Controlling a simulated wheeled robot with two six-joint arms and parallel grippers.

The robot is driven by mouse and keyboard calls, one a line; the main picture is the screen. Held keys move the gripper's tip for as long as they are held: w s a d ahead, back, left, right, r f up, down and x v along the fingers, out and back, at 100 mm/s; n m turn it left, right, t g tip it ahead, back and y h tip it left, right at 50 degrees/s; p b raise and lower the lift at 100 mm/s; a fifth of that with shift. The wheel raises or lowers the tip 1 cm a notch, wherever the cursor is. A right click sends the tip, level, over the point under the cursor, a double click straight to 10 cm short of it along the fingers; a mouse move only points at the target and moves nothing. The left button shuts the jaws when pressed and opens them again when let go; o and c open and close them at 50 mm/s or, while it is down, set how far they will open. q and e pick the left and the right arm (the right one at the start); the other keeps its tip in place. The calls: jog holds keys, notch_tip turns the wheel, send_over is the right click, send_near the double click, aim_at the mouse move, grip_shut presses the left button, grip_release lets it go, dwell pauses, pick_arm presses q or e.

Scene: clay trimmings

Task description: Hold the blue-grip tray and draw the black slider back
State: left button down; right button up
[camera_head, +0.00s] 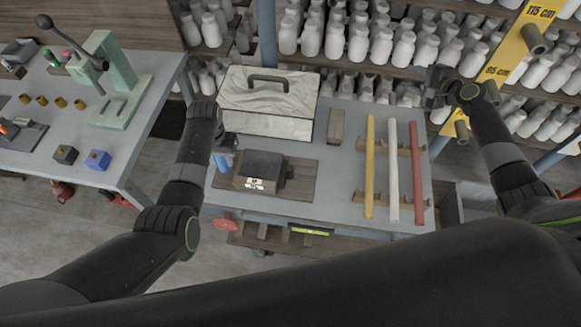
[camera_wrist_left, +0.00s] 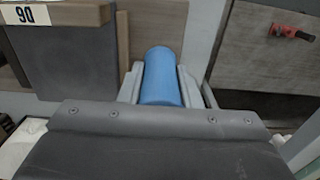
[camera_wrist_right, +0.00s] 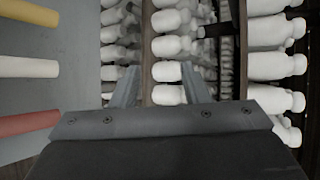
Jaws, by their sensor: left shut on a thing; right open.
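The wooden tray (camera_head: 306,178) lies on the grey table, with its blue grip (camera_head: 222,162) at its left end. The black slider (camera_head: 262,164) sits on the tray, a dark block with a white label on its front. My left gripper (camera_head: 222,148) is shut on the blue grip; the left wrist view shows the blue grip (camera_wrist_left: 161,76) between both fingers, with the black slider (camera_wrist_left: 70,62) to its left. My right gripper (camera_head: 434,88) is open and empty, away from the tray, in front of the bottle shelves. Its parted fingers (camera_wrist_right: 160,84) show in the right wrist view.
A white marbled case (camera_head: 268,103) with a dark handle stands behind the tray. A small brown block (camera_head: 335,126) and yellow, white and red rods (camera_head: 392,170) on wooden racks lie to the right. Shelves of white bottles (camera_head: 335,40) stand behind. A side table (camera_head: 60,100) is at left.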

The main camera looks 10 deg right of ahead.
jog(key=a+m+y, duration=0.1)
jog(key=a+y, duration=0.1)
jog(key=a, duration=0.5)
jog(key=m+g+y, duration=0.5)
jog(key=m+y, duration=0.1)
send_near(293, 169)
jog(key=shift+g, duration=0.3)
jog(key=x, duration=0.9)
jog(key=shift+w+a+r, duration=0.1)
jog(key=shift+w, duration=0.15)
jog(key=shift+w+a+f, duration=0.3)
jog(key=shift+w+a, duration=0.05)
jog(key=shift+a, duration=0.2)
grip_shut()
